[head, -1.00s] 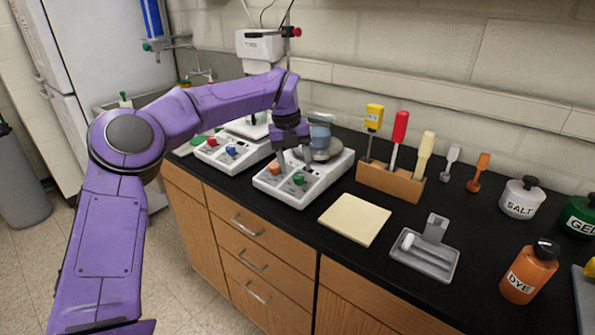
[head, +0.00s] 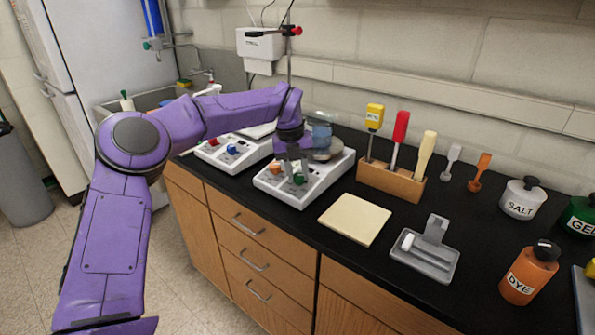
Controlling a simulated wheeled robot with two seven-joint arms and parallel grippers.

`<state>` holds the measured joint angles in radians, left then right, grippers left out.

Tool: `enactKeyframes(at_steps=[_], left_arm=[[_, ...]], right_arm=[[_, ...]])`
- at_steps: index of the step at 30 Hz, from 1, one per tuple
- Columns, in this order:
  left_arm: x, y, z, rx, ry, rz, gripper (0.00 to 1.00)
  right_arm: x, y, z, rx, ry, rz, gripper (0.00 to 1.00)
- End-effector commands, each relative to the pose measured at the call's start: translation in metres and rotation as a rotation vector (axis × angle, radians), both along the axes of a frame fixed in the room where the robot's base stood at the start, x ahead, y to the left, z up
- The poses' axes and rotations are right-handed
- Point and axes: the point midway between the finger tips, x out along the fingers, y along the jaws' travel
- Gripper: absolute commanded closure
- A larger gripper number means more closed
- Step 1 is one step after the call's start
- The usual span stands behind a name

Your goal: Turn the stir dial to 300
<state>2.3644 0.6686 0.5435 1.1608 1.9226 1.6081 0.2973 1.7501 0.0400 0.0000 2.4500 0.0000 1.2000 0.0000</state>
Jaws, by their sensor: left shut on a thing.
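A white hot plate stirrer (head: 307,193) stands on the black bench. It has an orange dial (head: 275,168) and a green dial (head: 299,180) on its front panel. The dial markings are too small to read, so I cannot tell the setting or which dial is labelled stir. My left gripper (head: 297,176) points down at the panel, shut on the green dial, with its fingers on either side of it. A glass beaker (head: 321,136) stands on the plate behind, partly hidden by my left gripper. My right gripper is not in view.
A second white stirrer (head: 228,155) with red and blue dials stands to the left. A wooden rack (head: 388,184) with several tools stands to the right. A cream pad (head: 354,219), a grey tray (head: 425,259) and an orange dye bottle (head: 528,273) lie or stand further right.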

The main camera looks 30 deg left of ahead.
Motion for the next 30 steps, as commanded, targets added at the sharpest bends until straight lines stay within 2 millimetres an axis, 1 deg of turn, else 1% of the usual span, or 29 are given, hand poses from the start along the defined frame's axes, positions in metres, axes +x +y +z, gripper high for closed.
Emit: enactKeyframes(at_steps=[8, 21, 30], left_arm=[[0.001, 0.0, 0.004, 0.033, -0.002, -0.15, 1.0], [0.001, -0.002, 0.005, 0.118, -0.011, -0.55, 1.0], [0.001, -0.002, 0.004, 0.171, -0.014, -0.791, 1.0]], right_arm=[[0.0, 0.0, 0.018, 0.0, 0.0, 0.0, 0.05], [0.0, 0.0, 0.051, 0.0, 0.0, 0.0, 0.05], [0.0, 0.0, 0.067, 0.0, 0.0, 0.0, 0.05]])
